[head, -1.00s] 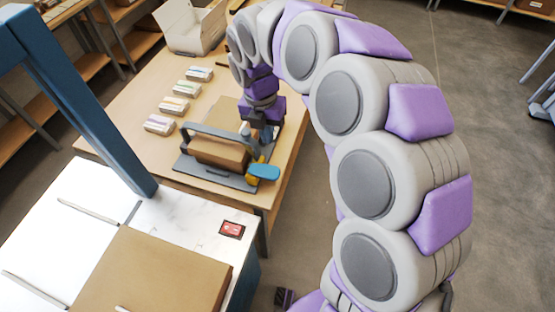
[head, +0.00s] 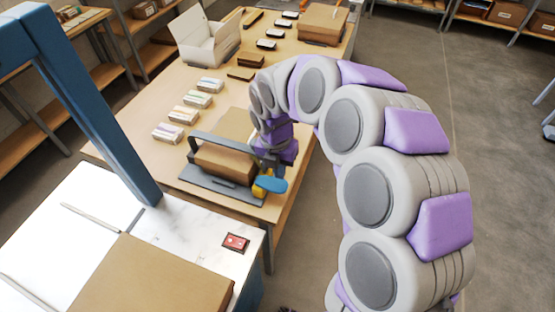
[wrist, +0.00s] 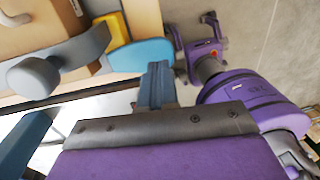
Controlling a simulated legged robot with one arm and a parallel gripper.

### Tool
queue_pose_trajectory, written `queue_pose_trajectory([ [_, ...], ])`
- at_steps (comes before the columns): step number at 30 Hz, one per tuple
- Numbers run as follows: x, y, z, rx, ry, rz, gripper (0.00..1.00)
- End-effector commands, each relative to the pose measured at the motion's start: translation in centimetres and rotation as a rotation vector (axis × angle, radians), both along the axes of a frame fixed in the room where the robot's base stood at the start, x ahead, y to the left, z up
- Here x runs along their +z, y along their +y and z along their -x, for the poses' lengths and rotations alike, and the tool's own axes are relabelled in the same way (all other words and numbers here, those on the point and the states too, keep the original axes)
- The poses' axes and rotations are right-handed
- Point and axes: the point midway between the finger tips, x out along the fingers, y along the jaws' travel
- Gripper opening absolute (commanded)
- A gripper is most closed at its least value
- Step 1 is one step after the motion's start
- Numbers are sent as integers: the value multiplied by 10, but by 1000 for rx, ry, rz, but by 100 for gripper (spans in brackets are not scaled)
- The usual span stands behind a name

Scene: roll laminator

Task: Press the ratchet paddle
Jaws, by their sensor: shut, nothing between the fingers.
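The blue ratchet paddle (head: 271,184) sticks out at the near right corner of a grey clamp fixture (head: 221,188), beside a yellow part (head: 259,191). In the wrist view the paddle (wrist: 140,53) lies just beyond my fingers, with the yellow part (wrist: 118,30) behind it. My gripper (wrist: 157,70) is shut and empty, its tip close to the paddle's right end; I cannot tell if they touch. In the head view my gripper (head: 277,165) is right above the paddle and partly hidden by my wrist. A brown box (head: 225,163) sits under the fixture's grey bar.
A white machine top (head: 165,232) with a blue post (head: 95,110) and a red switch (head: 235,242) stands in front. Several small packs (head: 184,115) line the wooden table (head: 140,100). An open white box (head: 205,38) is behind. Bare floor lies right.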

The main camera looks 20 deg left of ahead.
Motion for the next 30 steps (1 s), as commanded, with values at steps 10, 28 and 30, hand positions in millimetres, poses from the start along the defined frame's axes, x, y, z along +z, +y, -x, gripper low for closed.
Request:
queue_pose_trajectory([
  [10, -37, -3, 1, 0, 1, -1, 0],
  [28, -40, -9, 0, -2, -2, -59, 0],
  [30, -43, -12, 2, -2, -1, -97, 0],
])
